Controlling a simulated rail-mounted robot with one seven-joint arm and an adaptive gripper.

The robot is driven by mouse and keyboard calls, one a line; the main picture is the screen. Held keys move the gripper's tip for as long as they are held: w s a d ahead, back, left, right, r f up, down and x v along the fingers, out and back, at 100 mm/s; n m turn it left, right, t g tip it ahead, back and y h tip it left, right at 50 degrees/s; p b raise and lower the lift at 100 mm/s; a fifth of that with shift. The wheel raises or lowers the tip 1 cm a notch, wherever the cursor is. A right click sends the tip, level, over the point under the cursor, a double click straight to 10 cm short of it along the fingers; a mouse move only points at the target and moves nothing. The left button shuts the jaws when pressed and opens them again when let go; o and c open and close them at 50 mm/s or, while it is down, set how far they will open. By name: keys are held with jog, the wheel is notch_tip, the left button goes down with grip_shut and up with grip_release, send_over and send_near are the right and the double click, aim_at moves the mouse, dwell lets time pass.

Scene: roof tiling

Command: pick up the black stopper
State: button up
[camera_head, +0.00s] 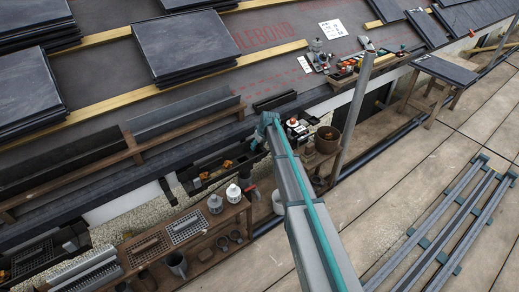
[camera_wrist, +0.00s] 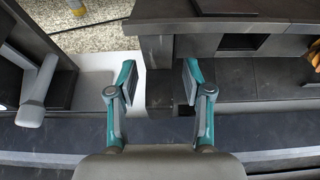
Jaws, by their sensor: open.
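My gripper (camera_wrist: 157,84) is open in the wrist view, its two teal-and-grey fingers spread apart with nothing held between them. A small dark block (camera_wrist: 160,92) shows between and beyond the fingertips, at the end of a dark grey trough (camera_wrist: 265,80). It may be the black stopper, but I cannot tell it surely from the trough's end. The fingers appear apart from it. In the head view my arm hides the fingertips and what lies beneath them.
A grey pipe fitting (camera_wrist: 38,88) lies at the left of the wrist view, and orange items (camera_wrist: 315,50) at the right. A post (camera_head: 356,112) rises to the right.

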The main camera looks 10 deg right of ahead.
grip_shut()
jog(key=shift+r, duration=0.15)
jog(key=shift+r, duration=0.6)
jog(key=s+a+r+p, duration=0.2)
jog(key=s+r+p, duration=0.1)
jog(key=s+r, duration=0.8)
jog(key=s, duration=0.3)
jog(key=shift+r+p, duration=0.25)
jog(key=shift+p, duration=0.05)
